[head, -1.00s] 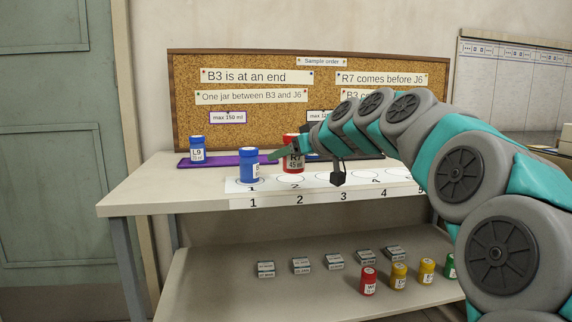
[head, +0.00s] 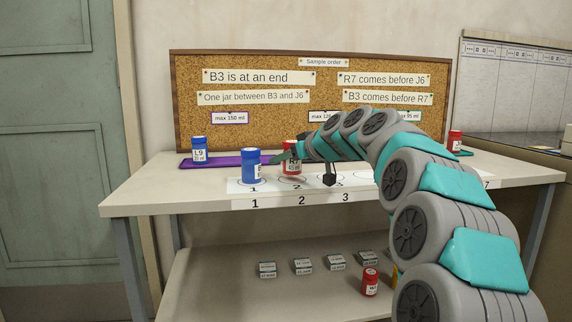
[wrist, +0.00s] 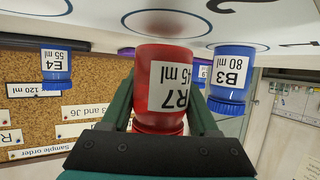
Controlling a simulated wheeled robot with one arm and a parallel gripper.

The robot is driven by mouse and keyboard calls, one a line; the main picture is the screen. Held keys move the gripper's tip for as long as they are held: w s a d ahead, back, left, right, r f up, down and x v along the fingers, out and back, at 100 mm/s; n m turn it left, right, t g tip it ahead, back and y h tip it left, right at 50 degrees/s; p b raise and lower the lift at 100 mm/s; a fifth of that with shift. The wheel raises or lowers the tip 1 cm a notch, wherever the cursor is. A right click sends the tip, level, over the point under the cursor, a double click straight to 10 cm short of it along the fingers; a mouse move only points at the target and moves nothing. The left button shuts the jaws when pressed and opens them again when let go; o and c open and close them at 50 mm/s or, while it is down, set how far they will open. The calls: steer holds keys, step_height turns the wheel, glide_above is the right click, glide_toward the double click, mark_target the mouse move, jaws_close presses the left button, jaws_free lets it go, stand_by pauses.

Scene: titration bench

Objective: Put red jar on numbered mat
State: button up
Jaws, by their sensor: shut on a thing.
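My gripper (head: 285,158) is shut on the red jar (head: 292,165), labelled R7 45 ml, at the second place of the white numbered mat (head: 240,188). The jar also shows between the fingers in the wrist view (wrist: 162,70), which is upside down; its base is close to a printed circle. I cannot tell whether it touches the mat. A blue jar (head: 251,165), labelled B3 80 ml in the wrist view (wrist: 232,75), stands on place 1. My arm hides part of the mat's right side.
Blue jar L9 (head: 199,150) stands on a purple mat (head: 230,161) at the back left. Another red jar (head: 455,142) stands at the back right. Blue jar E4 (wrist: 55,65) shows in the wrist view. A corkboard (head: 260,120) backs the bench. The lower shelf holds small boxes and a red jar (head: 370,283).

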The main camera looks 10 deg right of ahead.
steer(key=shift+f, duration=0.65)
steer(key=shift+f, duration=0.2)
steer(key=o, duration=1.4)
steer(key=shift+r, duration=0.1)
steer(key=shift+r, duration=0.2)
steer(key=v, duration=1.2)
steer(key=shift+d+f, duration=0.1)
steer(key=shift+f, duration=0.05)
